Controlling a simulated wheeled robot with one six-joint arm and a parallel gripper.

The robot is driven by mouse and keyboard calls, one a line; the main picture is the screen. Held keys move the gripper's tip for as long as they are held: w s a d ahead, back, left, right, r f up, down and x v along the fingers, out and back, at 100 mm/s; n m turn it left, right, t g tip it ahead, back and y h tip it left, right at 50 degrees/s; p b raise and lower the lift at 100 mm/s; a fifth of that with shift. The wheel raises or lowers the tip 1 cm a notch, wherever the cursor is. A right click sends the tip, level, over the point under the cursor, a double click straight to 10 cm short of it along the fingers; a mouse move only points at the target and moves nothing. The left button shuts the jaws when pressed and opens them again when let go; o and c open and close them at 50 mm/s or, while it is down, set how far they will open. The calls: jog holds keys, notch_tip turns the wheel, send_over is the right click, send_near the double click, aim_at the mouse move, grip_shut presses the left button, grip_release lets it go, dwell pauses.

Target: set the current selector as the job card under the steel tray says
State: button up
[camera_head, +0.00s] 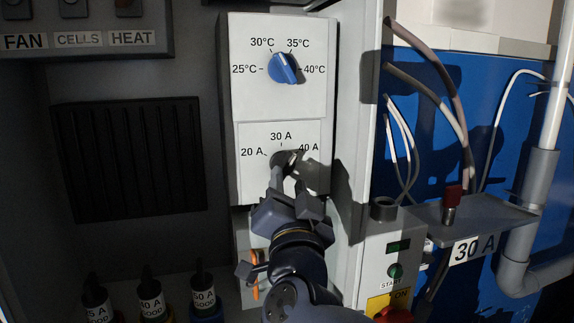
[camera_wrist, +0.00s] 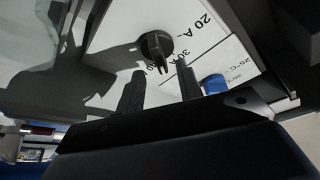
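The current selector (camera_head: 284,158) is a dark round knob on a white panel marked 20 A, 30 A and 40 A. It also shows in the wrist view (camera_wrist: 155,46), where its pointer ridge seems turned towards the 40 A side; the exact setting is hard to read. My gripper (camera_head: 289,183) is in front of the knob and partly covers it in the head view.
A grey shelf (camera_head: 488,213) at right bears a 30 A label (camera_head: 473,248). A START box (camera_head: 388,255) is below right.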

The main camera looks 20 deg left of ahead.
aim_at(288, 169)
jog(key=shift+p+x, duration=0.45)
jog(key=shift+x, duration=1.7)
grip_shut()
